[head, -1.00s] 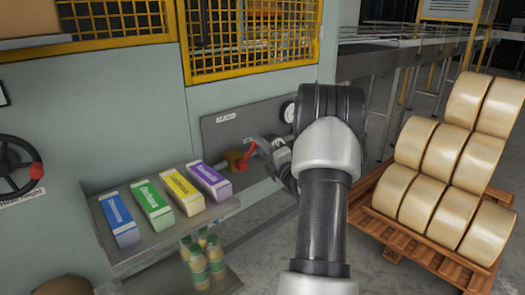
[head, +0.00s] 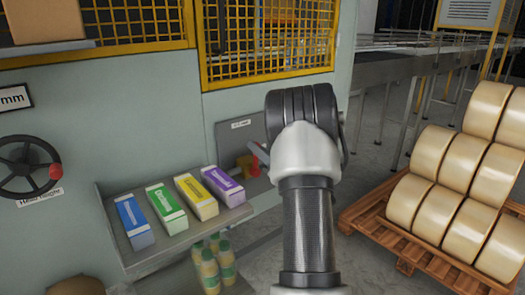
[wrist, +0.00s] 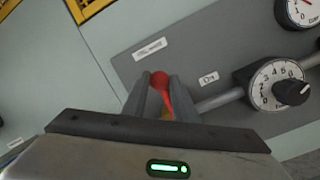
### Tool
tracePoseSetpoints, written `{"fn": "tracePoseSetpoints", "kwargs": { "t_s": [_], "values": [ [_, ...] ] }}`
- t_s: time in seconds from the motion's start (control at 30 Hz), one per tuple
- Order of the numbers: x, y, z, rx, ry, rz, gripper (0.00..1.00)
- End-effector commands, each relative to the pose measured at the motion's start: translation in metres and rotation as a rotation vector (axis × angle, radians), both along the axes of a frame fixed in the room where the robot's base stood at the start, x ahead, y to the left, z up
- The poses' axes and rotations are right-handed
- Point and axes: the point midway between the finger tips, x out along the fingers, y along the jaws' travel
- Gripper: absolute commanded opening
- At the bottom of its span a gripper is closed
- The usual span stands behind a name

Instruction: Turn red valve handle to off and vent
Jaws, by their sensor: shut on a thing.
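The red valve handle (wrist: 161,82) shows in the wrist view between the two fingers of my gripper (wrist: 160,95), which is shut on it. My arm hides most of the panel and my gripper there. In the wrist view an "On" label (wrist: 208,78) sits right of the handle. A pipe runs right from the valve to a numbered dial with a black knob (wrist: 292,92).
A gauge (wrist: 301,10) is at the panel's upper right. A shelf (head: 173,244) with several coloured cartons stands left of the valve, with bottles (head: 210,270) below. A black handwheel (head: 28,168) is at far left. A pallet (head: 375,222) of large rolls stands right.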

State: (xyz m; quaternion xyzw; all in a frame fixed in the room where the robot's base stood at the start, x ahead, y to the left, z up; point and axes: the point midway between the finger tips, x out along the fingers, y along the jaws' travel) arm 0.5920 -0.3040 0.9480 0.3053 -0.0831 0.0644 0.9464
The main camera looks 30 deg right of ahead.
Motion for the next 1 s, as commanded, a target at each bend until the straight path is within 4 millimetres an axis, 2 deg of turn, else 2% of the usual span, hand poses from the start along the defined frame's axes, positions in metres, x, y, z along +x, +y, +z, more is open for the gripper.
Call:
{"fn": "tracePoseSetpoints", "kwargs": {
  "t_s": [0.03, 0.6, 0.63, 0.7, 1.0],
  "values": [
    [0.0012, 0.0065, -0.0002, -0.005, -0.002, 0.012, 0.0],
    [0.0009, 0.0095, -0.0029, -0.03, 0.001, 0.015, 0.0],
    [0.0009, 0.0096, -0.003, -0.03, 0.001, 0.015, 0.3],
    [0.0009, 0.0093, -0.0033, -0.029, 0.002, 0.013, 0.42],
    [-0.0005, 0.0056, -0.0022, -0.033, 0.0, 0.005, 0.43]
  ]
}}
